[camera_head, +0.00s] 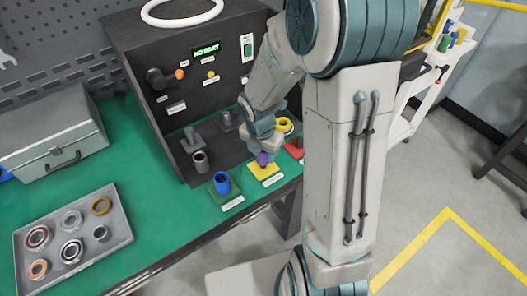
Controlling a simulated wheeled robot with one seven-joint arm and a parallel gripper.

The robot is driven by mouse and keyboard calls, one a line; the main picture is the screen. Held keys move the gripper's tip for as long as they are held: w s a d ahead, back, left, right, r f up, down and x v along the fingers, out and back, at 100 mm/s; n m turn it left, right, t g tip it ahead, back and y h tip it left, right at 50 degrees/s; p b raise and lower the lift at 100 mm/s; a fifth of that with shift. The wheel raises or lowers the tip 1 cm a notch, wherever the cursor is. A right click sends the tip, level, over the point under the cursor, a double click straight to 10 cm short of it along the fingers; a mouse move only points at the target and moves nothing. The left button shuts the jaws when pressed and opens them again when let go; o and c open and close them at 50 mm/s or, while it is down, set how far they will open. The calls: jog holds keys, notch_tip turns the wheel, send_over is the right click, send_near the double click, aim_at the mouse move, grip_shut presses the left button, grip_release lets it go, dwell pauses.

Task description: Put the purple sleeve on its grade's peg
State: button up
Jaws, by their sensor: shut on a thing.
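The purple sleeve (263,159) is held in my gripper (262,152), low over the yellow base (265,173) at the front of the testing station. My fingers are shut on it and cover its upper part. I cannot tell whether the sleeve is around a peg or just above one. A green base (227,197) to the left carries a blue sleeve (222,182). A red base (295,148) is to the right, partly hidden by my arm. White labels lie in front of the bases, too small to read.
The dark station panel (165,45) stands behind, with a "NO PART" display (206,50). A grey cylinder (200,162) stands left of the bases. A yellow ring-like part (284,125) is behind my gripper. A tray (125,238) of rings and a grey toolbox (50,135) are at left.

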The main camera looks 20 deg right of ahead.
jog(key=shift+f, duration=0.15)
jog(key=shift+f+b, duration=0.35)
jog(key=shift+f, duration=0.1)
jog(key=shift+f+b, duration=0.3)
jog(key=shift+f, duration=0.65)
dwell(1.5)
jog(key=o, duration=1.3)
notch_tip(320, 180, up, 9)
jog(key=p, duration=0.9)
jog(key=shift+r, duration=0.1)
